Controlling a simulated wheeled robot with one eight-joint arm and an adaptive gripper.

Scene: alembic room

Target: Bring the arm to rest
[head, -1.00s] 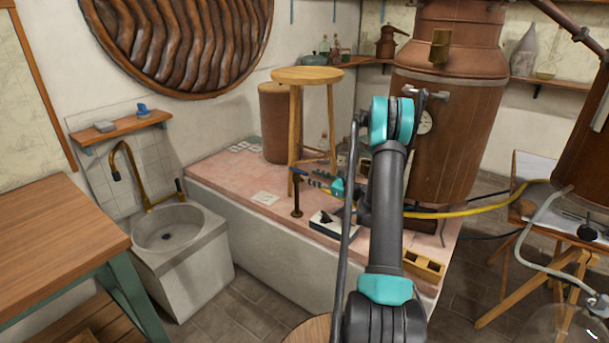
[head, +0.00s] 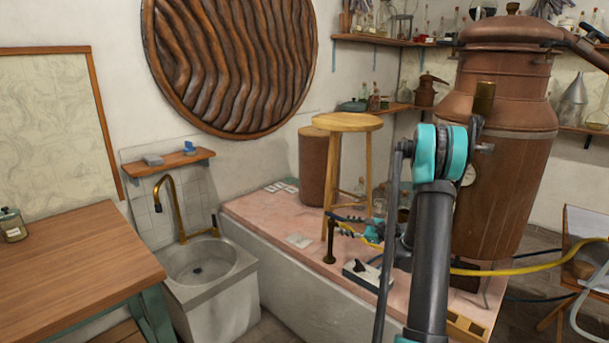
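My arm rises in the right half of the head view, a dark grey link with a teal joint at its top, in front of the copper still (head: 505,150). Past the elbow, my arm is mostly hidden behind its own link. Small teal and black parts showing left of the link, above the pink-topped bench, look like my wrist and gripper (head: 345,222). They are too small and overlapped to tell whether the fingers are open or shut. No held object can be made out.
The pink-topped bench (head: 270,214) carries a wooden stool (head: 347,122), a brown cylinder (head: 318,165) and a black-and-white device (head: 361,272). A yellow hose (head: 520,268) crosses at right. A stone sink (head: 205,262) and wooden table (head: 70,262) stand left.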

